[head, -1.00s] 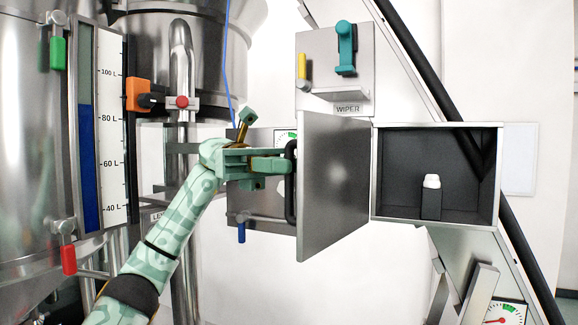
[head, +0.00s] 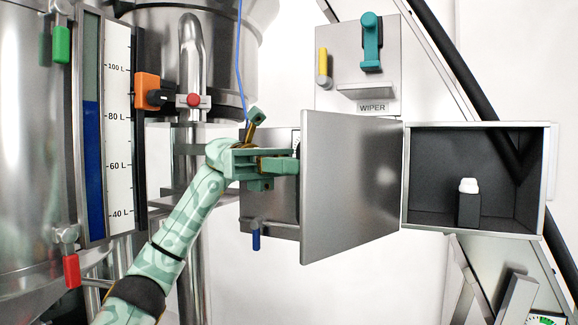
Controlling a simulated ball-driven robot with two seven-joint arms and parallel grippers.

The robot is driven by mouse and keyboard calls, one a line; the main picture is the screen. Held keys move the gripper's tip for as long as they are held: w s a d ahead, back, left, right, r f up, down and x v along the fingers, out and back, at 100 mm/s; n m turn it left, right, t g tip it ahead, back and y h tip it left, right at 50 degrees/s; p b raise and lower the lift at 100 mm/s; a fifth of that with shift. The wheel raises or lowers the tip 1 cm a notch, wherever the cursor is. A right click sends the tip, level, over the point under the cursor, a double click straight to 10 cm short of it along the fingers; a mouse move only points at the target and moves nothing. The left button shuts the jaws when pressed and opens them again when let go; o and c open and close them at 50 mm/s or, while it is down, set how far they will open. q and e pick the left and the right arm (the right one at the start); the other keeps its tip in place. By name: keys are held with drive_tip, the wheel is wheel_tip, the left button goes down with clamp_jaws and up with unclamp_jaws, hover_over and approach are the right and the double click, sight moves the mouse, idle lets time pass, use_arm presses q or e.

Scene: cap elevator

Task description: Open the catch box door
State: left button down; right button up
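The catch box door (head: 350,185) is a grey metal panel, swung wide open with its inner face in view. It is hinged on the left side of the catch box (head: 475,229), whose dark inside is exposed. My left gripper (head: 292,165) is at the door's free left edge, its fingertips reaching behind the panel on the outer side. The door handle is hidden behind the door, so I cannot see what the fingers hold. My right gripper is not in view.
A dark bottle with a white cap (head: 469,203) stands inside the box. Above is a panel marked WIPER with a teal lever (head: 371,42) and a yellow handle (head: 323,68). Steel tanks, a level gauge (head: 118,130) and an orange clamp (head: 147,91) are on the left.

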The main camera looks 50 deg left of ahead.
use_arm(q)
drive_tip(key=c, duration=1.6)
unclamp_jaws()
drive_tip(key=shift+r, duration=0.1)
drive_tip(key=shift+o, duration=0.7)
drive_tip(key=shift+w+d, duration=0.3)
drive_tip(key=a+p, duration=0.2)
drive_tip(key=a, duration=1)
